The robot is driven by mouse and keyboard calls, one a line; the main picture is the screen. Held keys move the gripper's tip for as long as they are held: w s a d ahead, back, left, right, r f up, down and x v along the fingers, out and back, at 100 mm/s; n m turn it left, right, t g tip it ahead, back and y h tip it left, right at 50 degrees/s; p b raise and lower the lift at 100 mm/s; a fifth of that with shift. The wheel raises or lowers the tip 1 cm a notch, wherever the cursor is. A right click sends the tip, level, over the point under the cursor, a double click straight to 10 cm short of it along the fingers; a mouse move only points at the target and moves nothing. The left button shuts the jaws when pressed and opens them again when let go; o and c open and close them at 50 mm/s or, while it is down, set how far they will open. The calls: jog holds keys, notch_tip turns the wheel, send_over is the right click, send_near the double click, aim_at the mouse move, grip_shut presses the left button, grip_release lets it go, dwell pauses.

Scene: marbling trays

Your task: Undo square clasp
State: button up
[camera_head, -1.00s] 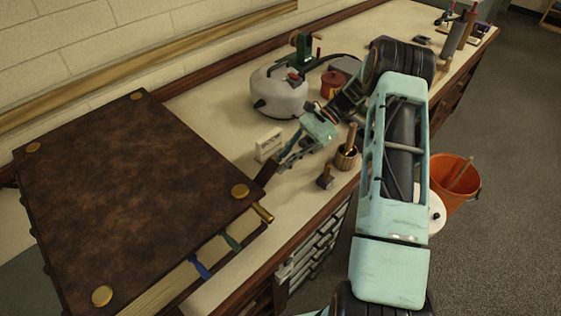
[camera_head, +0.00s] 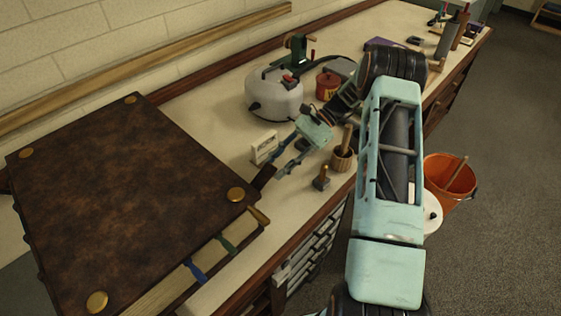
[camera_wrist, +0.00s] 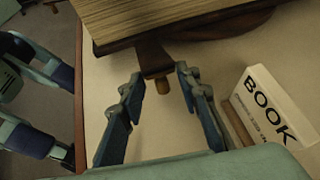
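A large brown leather book (camera_head: 120,190) with brass corner studs lies at the left of the head view. The strap also shows in the head view (camera_head: 264,177). A brass-coloured piece (camera_head: 259,215) sits nearer the book's front corner. I cannot tell which is the square clasp. My gripper (camera_wrist: 156,75) is open and empty, its fingers on either side of the strap's end, apparently not touching it. It points toward the book in the head view (camera_head: 279,166).
A white box marked BOOK (camera_wrist: 270,100) stands close to my right finger. A small handled tool (camera_head: 321,179), a wooden cup (camera_head: 343,158) and a grey pot (camera_head: 274,93) stand on the bench. Blue and green ribbons (camera_head: 195,269) hang from the book.

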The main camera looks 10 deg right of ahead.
jog(key=v, duration=1.2)
dwell(0.3)
